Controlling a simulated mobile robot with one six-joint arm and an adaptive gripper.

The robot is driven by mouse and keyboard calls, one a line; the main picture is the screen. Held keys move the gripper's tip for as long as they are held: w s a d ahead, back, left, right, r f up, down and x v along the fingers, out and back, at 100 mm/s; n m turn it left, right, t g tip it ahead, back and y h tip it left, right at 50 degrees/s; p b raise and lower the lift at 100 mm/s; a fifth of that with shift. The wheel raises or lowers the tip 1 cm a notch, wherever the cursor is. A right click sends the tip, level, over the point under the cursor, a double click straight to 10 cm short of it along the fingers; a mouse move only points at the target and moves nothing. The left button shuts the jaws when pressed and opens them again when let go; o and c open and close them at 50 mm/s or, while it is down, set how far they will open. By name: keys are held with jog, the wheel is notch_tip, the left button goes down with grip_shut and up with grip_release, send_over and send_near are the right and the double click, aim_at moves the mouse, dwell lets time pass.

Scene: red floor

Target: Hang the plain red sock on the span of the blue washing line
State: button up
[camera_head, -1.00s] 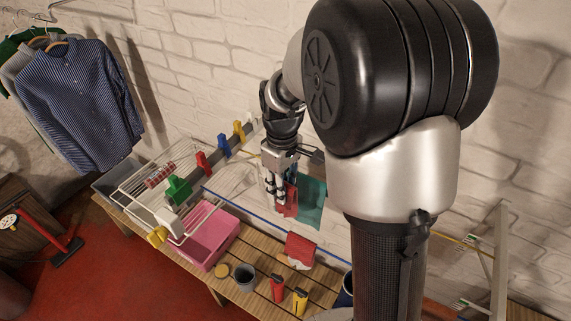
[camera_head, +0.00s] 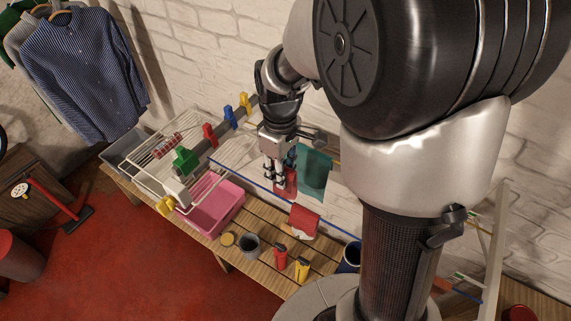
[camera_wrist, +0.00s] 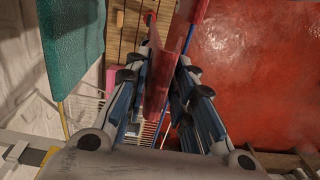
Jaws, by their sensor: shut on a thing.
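My gripper (camera_head: 276,182) is shut on the plain red sock (camera_head: 290,180), which hangs beside its fingers. In the wrist view the red sock (camera_wrist: 160,75) runs between the two fingers (camera_wrist: 165,85). The blue washing line (camera_head: 252,186) slopes down to the right across the bench, close to the fingers and the sock. In the wrist view the blue line (camera_wrist: 189,36) passes just right of the held sock. I cannot tell whether the sock touches the line. A red and white item (camera_head: 304,220) hangs on the blue line to the right of my gripper.
A teal cloth (camera_head: 314,174) hangs right behind the held sock. A grey pot (camera_head: 249,245), a red bottle (camera_head: 280,256) and a yellow one (camera_head: 302,268) stand on the bench in front.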

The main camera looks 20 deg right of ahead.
jog(key=shift+s+a, duration=0.4)
jog(key=shift+a, duration=0.2)
jog(key=shift+s+a, duration=0.4)
jog(key=shift+a, duration=0.2)
jog(key=shift+s+f+b, duration=0.1)
jog(key=shift+f+b, duration=2.7)
jog(key=shift+f, duration=0.7)
jog(key=o, duration=1.1)
